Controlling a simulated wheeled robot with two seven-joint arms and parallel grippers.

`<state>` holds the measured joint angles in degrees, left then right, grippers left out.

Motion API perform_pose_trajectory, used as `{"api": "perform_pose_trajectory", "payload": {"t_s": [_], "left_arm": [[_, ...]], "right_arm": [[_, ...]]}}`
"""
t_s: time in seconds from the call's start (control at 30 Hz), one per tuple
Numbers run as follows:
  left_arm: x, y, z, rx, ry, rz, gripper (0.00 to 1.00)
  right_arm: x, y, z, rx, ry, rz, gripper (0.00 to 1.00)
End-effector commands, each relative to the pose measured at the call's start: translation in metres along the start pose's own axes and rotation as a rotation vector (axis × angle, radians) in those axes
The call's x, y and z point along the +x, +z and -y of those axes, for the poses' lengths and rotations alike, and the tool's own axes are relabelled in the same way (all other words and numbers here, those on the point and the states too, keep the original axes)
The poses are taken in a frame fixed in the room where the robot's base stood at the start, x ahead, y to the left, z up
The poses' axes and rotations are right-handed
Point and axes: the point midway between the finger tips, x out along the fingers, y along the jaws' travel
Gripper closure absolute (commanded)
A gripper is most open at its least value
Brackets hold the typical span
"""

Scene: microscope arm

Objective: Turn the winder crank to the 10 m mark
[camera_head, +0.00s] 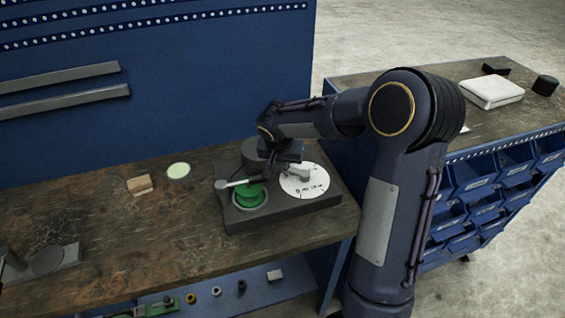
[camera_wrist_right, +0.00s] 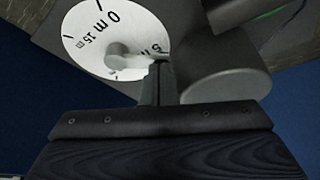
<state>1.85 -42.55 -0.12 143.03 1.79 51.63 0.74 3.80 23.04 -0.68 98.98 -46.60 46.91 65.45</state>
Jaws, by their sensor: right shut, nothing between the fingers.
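The winder has a dark grey base (camera_head: 235,222) on the wooden bench. A green spool (camera_head: 249,197) sits in its left part, with a pale bar ending in a grey knob (camera_head: 221,185) reaching left over it. A white dial (camera_head: 313,184) with black marks lies on the right and carries a grey pointer-like piece. In the wrist view the dial (camera_wrist_right: 82,31) shows "0 m", "15 m" and a partly hidden 5; I cannot read a 10 m mark. My right gripper (camera_wrist_right: 160,66) is shut and empty, over the winder beside the dial. My left gripper is out of view.
A grey cylinder (camera_wrist_right: 228,88) stands close beside the right fingers. On the bench are a small wooden block (camera_head: 139,184), a pale green disc (camera_head: 178,170) and a dark stand (camera_head: 45,262). A second bench with blue bins (camera_head: 480,180) is at the right. The bench's middle is clear.

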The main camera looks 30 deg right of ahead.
Motion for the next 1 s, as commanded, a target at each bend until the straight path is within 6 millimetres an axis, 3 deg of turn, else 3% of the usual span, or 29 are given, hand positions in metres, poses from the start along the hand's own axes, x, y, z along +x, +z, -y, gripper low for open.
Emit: {"api": "perform_pose_trajectory", "payload": {"t_s": [1.0], "left_arm": [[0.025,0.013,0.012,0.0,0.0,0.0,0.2]], "right_arm": [[0.007,-0.012,0.005,0.197,0.078,-0.003,1.0]]}}
